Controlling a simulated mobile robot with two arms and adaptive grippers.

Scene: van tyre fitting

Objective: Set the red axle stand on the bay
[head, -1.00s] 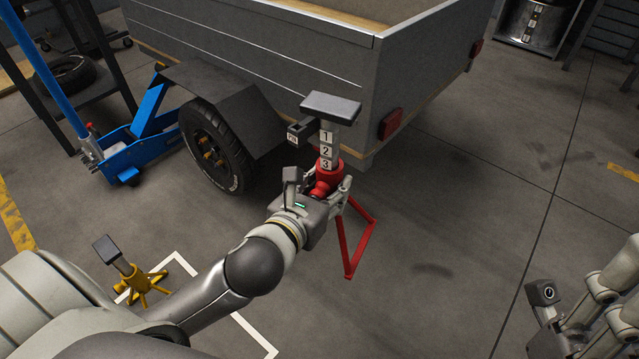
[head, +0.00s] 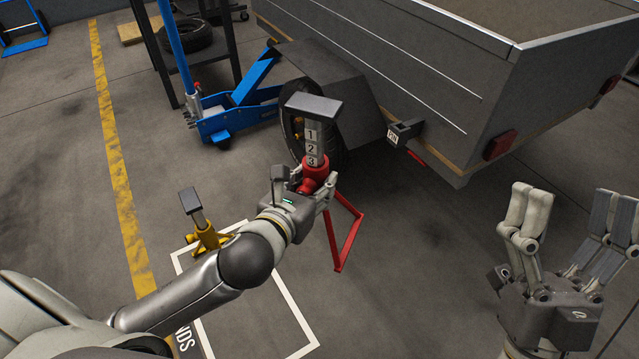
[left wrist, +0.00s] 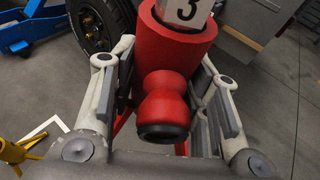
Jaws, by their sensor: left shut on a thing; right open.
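The red axle stand (head: 346,240) is held upright by my left gripper (head: 322,183), in front of the trailer wheel. Its post, marked 1, 2, 3, carries a grey saddle on top. In the left wrist view, the fingers (left wrist: 163,100) are on both sides of the red collar (left wrist: 178,50) and its side knob. I cannot tell whether its feet touch the floor. The bay (head: 297,312) is a white-outlined rectangle with lettering on the floor, left of and nearer than the stand. My right gripper (head: 572,230) is open and empty at the right.
A yellow axle stand (head: 207,238) stands at the bay's far left corner. A grey trailer (head: 400,70) with a wheel and a blue jack (head: 225,120) are behind. A yellow floor line (head: 120,190) runs at the left. The bay's middle is clear.

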